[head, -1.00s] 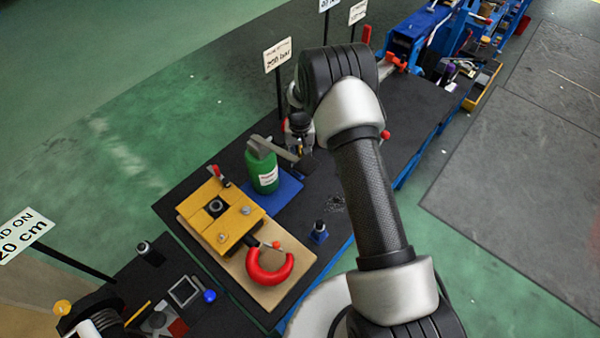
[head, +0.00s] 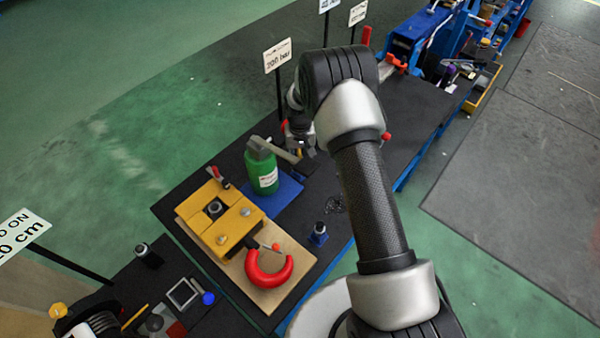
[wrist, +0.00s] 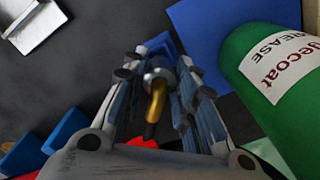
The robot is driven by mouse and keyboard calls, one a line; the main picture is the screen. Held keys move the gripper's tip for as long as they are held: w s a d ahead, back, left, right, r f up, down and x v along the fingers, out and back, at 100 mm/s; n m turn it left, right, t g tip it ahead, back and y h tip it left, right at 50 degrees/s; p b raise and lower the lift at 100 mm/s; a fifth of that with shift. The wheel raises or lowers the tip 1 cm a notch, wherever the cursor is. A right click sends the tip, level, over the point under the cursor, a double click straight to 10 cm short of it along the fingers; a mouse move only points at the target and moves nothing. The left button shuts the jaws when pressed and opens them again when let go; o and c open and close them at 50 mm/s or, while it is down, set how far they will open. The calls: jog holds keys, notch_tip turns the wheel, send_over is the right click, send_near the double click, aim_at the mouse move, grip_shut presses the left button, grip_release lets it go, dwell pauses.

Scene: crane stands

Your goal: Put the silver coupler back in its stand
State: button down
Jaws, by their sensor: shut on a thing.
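My gripper (wrist: 158,68) is shut on the silver coupler (wrist: 157,75), which has a silver collar and a brass-coloured body. The coupler sits between the two fingers in the wrist view. A blue block (wrist: 162,43) shows just beyond the fingertips; I cannot tell whether it is the stand or whether the coupler touches it.
The green grease bottle (head: 262,172) stands on a blue mat (head: 286,192), close to the right of my fingers in the wrist view (wrist: 275,75). A yellow block (head: 222,222) and red hook (head: 268,280) lie on a wooden board. A sign (head: 278,56) stands behind.

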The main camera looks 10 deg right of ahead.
aim_at(300, 156)
jog(key=shift+f, duration=0.15)
dwell(0.3)
jog(key=shift+f+b, duration=1)
jog(key=shift+f, duration=0.15)
jog(key=c, duration=1.2)
grip_release()
jog(key=shift+r, duration=0.1)
jog(key=shift+r+p, duration=1.4)
jog(key=shift+r, duration=1.1)
notch_tip(300, 156, up, 12)
